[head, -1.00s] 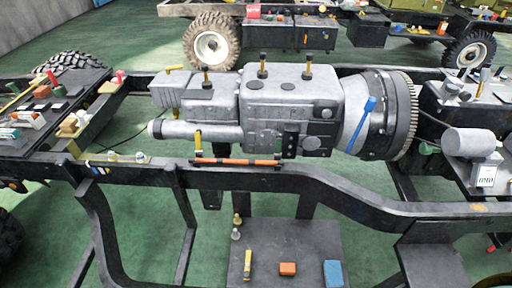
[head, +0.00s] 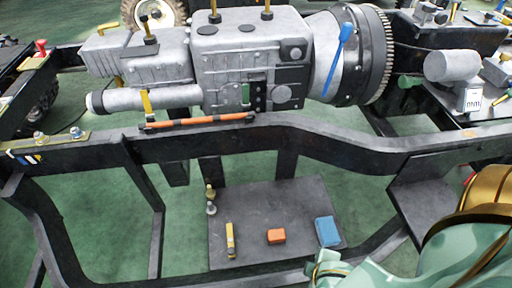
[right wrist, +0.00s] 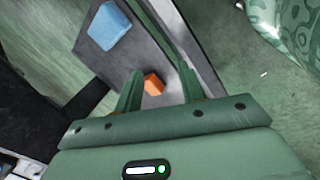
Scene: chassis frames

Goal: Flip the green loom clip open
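A small green piece (head: 245,94) sits on the dark panel on the side of the grey gearbox (head: 215,70). It may be the loom clip, but it is too small to tell whether it is open or shut. Another green part (head: 408,82) shows right of the toothed bell housing. My right gripper (right wrist: 160,82) is open and empty in the right wrist view, its two fingers apart with an orange block (right wrist: 153,83) seen beyond them. In the head view my right arm comes in at the lower right. My left gripper is not in view.
A dark shelf (head: 270,200) below the frame rail carries a blue block (head: 327,231), an orange block (head: 276,236) and a yellow-topped item (head: 230,240). The black chassis rail (head: 340,145) runs across in front of the gearbox. An orange rod (head: 200,121) lies along it.

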